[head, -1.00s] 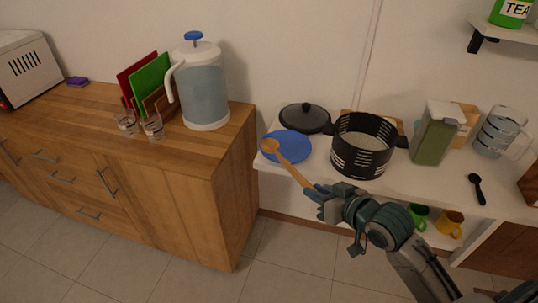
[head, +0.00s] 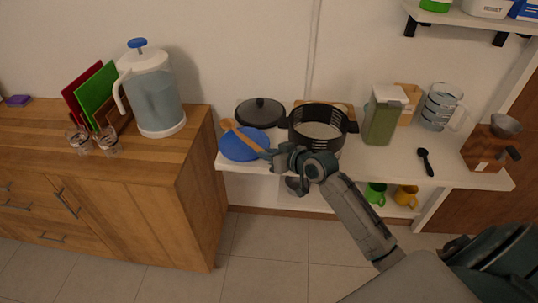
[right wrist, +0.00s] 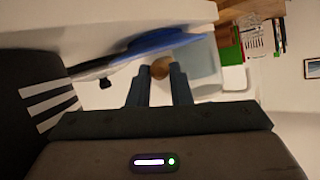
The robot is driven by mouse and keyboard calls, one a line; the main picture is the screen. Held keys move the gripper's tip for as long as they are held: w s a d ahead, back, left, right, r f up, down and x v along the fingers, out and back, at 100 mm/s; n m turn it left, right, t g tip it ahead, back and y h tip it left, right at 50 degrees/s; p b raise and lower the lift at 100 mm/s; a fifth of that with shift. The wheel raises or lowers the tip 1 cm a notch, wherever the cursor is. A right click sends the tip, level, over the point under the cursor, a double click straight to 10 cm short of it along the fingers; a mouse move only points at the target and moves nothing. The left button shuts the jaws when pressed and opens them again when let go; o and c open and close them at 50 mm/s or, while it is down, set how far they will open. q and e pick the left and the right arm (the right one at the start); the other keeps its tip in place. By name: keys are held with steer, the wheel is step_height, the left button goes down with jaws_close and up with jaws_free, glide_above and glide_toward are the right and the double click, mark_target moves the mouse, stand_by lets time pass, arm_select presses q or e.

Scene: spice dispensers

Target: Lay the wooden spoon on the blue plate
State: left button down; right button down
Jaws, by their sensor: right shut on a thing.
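The wooden spoon (head: 241,133) is in my right gripper (head: 270,154), which is shut on its handle end. In the head view the spoon overlaps the blue plate (head: 239,149), with its bowl at the plate's far-left edge. I cannot tell whether the spoon touches the plate. The plate lies at the left end of the white shelf. In the right wrist view the spoon's bowl (right wrist: 160,70) shows between the fingers, close beside the edge-on blue plate (right wrist: 160,42). My left gripper is not in view.
A black pot (head: 317,130) stands right of the plate, close to my right gripper. A black lid (head: 260,112) lies behind the plate. A green container (head: 382,118) and a black scoop (head: 425,161) are farther right. A wooden cabinet (head: 196,165) stands left, with a pitcher (head: 152,95).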

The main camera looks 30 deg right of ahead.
steer(key=shift+f, duration=0.55)
steer(key=shift+f, duration=0.15)
steer(key=c, duration=1.3)
jaws_free()
steer(key=v, duration=1.2)
steer(key=shift+b, duration=0.3)
